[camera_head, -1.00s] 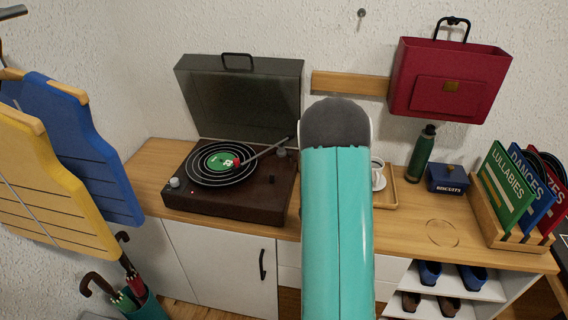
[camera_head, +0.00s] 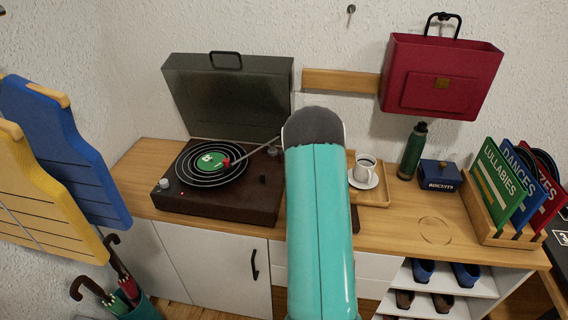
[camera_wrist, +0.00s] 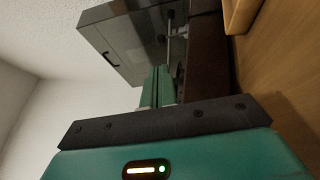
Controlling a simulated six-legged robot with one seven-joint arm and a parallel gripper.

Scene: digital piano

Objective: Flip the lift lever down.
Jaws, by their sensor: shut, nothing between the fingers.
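The record player (camera_head: 225,207) sits on the cabinet top with its grey lid (camera_head: 225,95) raised. A black record with a green label (camera_head: 212,160) lies on it. The tonearm (camera_head: 252,153) reaches over the record, its red head (camera_head: 227,163) near the label. A small dark upright piece (camera_head: 263,180) on the right of the deck may be the lift lever; its position is unclear. My gripper (camera_wrist: 158,85) shows in the wrist view with its teal fingers together, close beside the player's deck and tonearm. In the head view my teal arm hides the gripper.
A cup (camera_head: 364,170) on a saucer stands on a wooden tray (camera_head: 372,198) right of my arm. A green bottle (camera_head: 412,152), a blue biscuit box (camera_head: 440,176) and a record rack (camera_head: 500,228) are further right. A red bag (camera_head: 440,78) hangs above.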

